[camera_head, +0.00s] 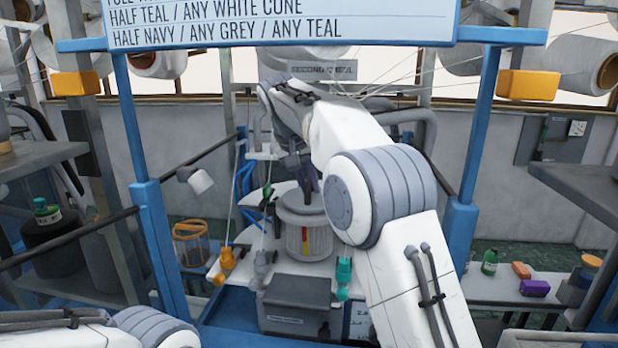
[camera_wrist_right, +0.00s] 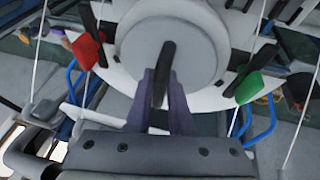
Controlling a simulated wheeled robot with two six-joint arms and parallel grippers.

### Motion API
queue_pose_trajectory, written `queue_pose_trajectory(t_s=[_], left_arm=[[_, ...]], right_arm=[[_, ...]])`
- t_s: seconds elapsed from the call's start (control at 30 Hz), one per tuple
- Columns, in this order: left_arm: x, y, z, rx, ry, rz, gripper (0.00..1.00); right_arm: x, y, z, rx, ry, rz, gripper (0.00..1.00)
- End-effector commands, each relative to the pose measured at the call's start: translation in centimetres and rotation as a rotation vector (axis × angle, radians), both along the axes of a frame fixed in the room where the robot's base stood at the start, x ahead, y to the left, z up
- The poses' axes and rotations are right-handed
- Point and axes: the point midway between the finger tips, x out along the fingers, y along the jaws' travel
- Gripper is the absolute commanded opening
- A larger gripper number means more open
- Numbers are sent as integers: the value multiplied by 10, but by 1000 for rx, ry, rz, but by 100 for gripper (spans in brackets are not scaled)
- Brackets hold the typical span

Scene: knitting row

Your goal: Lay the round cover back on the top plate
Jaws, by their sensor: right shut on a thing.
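The round cover is a grey disc (camera_wrist_right: 196,45) with a black bar handle (camera_wrist_right: 167,62) across its middle in the right wrist view. My right gripper (camera_wrist_right: 160,88) is shut on this handle, with its purple-grey fingers on both sides. In the head view my right gripper (camera_head: 306,188) points down over the round grey top (camera_head: 300,207) of a ribbed drum (camera_head: 309,242). The white top plate (camera_wrist_right: 119,76) spreads around and below the cover in the wrist view. I cannot tell whether the cover touches it. My left gripper is out of view; only its arm shows at the lower left.
Blue posts (camera_head: 152,230) and (camera_head: 463,222) stand either side. Around the plate are a red piece (camera_wrist_right: 88,50), a green piece (camera_wrist_right: 249,87) and thin yarns. Orange (camera_head: 226,262) and teal (camera_head: 343,272) pieces stand at the front beside a grey box (camera_head: 296,295).

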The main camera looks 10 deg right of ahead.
Motion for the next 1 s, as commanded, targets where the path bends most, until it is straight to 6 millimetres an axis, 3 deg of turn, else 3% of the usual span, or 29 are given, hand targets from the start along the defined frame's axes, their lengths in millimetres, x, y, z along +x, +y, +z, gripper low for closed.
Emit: queue_pose_trajectory(t_s=[0.37, 0.4, 0.47, 0.83, 1.0], left_arm=[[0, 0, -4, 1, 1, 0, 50], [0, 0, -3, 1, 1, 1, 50], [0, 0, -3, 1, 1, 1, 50], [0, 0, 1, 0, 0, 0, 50], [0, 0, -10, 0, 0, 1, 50]], right_arm=[[0, 0, -5, 0, -3, 0, 0], [0, 0, -5, -1, -2, 0, 31], [0, 0, -4, 0, -1, 0, 50], [0, 0, 1, 0, -1, 0, 50], [-6, 9, 8, 0, -2, 4, 50]])
